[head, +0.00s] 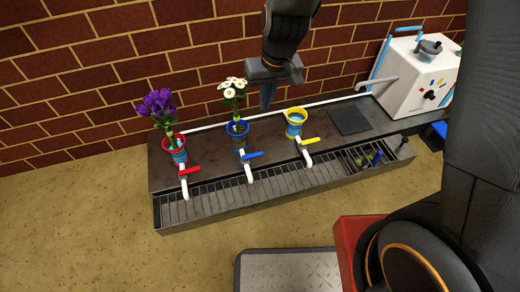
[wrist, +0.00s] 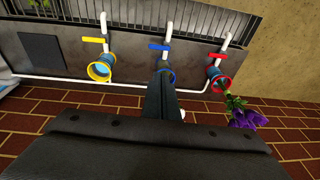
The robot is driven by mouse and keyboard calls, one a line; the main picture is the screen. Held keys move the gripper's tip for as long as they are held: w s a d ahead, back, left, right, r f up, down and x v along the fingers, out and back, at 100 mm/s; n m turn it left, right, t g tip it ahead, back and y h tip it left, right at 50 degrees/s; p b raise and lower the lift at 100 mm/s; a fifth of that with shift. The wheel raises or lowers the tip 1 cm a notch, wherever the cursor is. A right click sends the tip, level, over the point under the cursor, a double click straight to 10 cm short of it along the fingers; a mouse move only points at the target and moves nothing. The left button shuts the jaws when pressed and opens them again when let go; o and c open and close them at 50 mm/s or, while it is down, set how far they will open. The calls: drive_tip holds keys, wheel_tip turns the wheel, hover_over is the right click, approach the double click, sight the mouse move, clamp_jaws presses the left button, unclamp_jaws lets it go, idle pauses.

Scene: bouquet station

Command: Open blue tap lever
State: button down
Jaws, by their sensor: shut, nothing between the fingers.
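The blue tap lever (head: 252,155) sits on the middle white tap (head: 249,173) and sticks out to the right. It also shows in the wrist view (wrist: 158,47), just beyond my fingertips. My gripper (head: 266,106) is shut and empty, pointing down. In the head view it is behind and to the right of the blue-rimmed vase (head: 237,129) with white flowers (head: 234,83), apart from the lever. In the wrist view my shut fingers (wrist: 162,74) cover most of that vase, and the flowers are nearly all hidden.
A red tap lever (head: 189,170) and a red-rimmed vase with purple flowers (head: 158,101) are to the left. A yellow lever (head: 310,141) and a yellow-rimmed vase (head: 295,117) are to the right. A slotted drain (head: 225,195) runs in front. A white machine (head: 415,75) stands far right.

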drive_tip(key=t+b, duration=0.1)
drive_tip(key=b, duration=0.6)
hover_over(253, 156)
drive_tip(key=w+d, duration=0.3)
drive_tip(key=w, duration=0.1)
wheel_tip(253, 156, down, 24)
drive_tip(key=shift+r, duration=0.15)
drive_tip(key=shift+a, duration=0.1)
drive_tip(key=b+x, duration=0.6)
drive_tip(key=x, duration=0.4)
drive_tip(key=shift+w, duration=0.15)
drive_tip(key=s+b, duration=0.1)
drive_tip(key=s+d+b, duration=0.1)
drive_tip(key=shift+s, duration=0.25)
drive_tip(key=shift+s+d, duration=0.25)
drive_tip(key=shift+s, duration=0.4)
drive_tip(key=shift+s+r, duration=0.1)
